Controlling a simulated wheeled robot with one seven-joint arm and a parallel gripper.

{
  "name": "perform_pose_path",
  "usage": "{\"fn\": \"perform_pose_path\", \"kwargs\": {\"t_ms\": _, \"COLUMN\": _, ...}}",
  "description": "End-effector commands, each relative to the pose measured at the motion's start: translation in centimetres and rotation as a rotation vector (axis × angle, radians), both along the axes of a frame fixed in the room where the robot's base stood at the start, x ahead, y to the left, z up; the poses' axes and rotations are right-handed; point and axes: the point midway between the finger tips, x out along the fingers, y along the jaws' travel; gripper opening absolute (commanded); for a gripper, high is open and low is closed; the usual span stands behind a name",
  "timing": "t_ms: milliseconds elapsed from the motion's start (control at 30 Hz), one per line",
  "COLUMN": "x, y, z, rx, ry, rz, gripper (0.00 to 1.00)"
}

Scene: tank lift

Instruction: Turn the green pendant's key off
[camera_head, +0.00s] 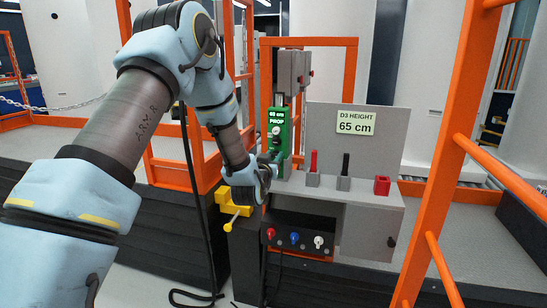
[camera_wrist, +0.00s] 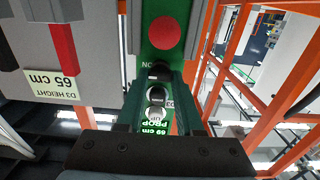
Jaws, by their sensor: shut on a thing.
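The green pendant (camera_head: 276,128) hangs upright in front of a grey box at the middle of the head view. My gripper (camera_head: 268,160) is at the lower part of the pendant. In the wrist view its fingers reach along the pendant's face and close around a small dark key (camera_wrist: 160,72) beside a partly hidden label. The key's angle is hard to tell.
A grey console (camera_head: 357,203) stands right of the pendant, with red and black levers and a red block on it. A sign (camera_head: 356,122) reads "D3 HEIGHT 65 cm". Orange rails (camera_head: 470,130) stand at right and behind. A yellow valve (camera_head: 233,208) is close below my wrist.

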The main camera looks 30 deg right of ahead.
Motion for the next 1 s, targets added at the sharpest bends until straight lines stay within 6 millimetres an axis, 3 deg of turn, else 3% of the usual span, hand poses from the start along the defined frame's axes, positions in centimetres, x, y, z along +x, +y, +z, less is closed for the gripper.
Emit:
{"fn": "perform_pose_path", "kwargs": {"t_ms": 367, "x": 0.09, "y": 0.08, "z": -0.37, "rx": -0.093, "ry": 0.082, "rz": 0.001, "gripper": 0.00}}
{"fn": "perform_pose_path", "kwargs": {"t_ms": 1000, "x": 0.28, "y": 0.31, "z": -0.57, "rx": -0.520, "ry": 0.479, "rz": 0.001, "gripper": 0.00}}
